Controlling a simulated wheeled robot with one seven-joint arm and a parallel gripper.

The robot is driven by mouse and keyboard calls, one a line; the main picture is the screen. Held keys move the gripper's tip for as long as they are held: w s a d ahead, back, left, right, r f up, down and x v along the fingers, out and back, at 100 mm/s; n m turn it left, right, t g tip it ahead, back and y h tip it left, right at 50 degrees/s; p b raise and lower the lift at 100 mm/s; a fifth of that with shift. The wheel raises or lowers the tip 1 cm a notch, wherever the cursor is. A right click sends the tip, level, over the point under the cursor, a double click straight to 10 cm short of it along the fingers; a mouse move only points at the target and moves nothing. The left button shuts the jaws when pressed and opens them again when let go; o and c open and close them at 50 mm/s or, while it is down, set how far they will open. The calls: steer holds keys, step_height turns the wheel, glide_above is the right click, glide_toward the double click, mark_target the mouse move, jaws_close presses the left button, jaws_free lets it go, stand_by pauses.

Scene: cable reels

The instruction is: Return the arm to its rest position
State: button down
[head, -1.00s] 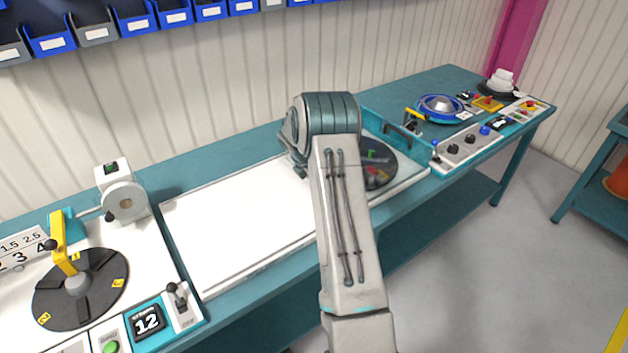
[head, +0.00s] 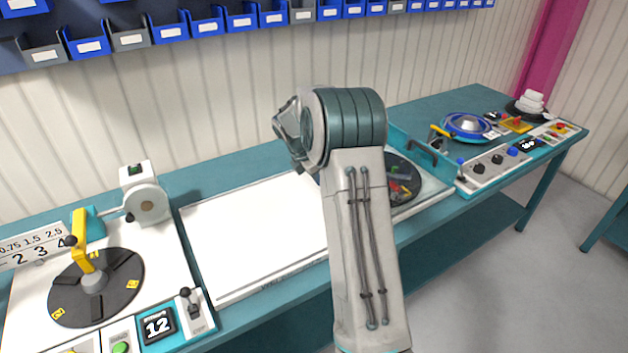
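My arm (head: 365,250) rises from the bottom of the head view to a thick grey-green joint (head: 350,118) above the workbench. Beyond the joint, a short grey part of my arm (head: 290,135) shows at its left and the rest is hidden behind it. My gripper is not visible, so I cannot tell whether it holds anything. The arm covers part of the white board (head: 255,235) and the left side of a dark round disc (head: 403,180).
The teal workbench (head: 450,108) carries a left station with a black turntable (head: 118,290) and yellow crank (head: 79,235). A control box (head: 492,165) and a blue-rimmed reel (head: 467,126) stand at the right. Blue bins (head: 205,22) line the wall. The floor (head: 500,290) at lower right is clear.

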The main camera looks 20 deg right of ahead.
steer(key=s+a+r+m+t+y, duration=0.1)
steer(key=s+a+r+m, duration=0.45)
steer(key=s, duration=0.25)
steer(key=s+a+r+m+y, duration=0.1)
steer(key=s+a+r+m, duration=0.35)
steer(key=s+r, duration=0.2)
steer(key=s+a+m+y, duration=0.1)
steer(key=s+a+m, duration=0.2)
steer(key=s, duration=0.7)
steer(key=s+a+m+t+y, duration=0.1)
steer(key=s+a+m, duration=0.3)
steer(key=s, duration=0.6)
steer(key=shift+a+f+m+t, duration=0.3)
steer(key=shift+m, duration=0.9)
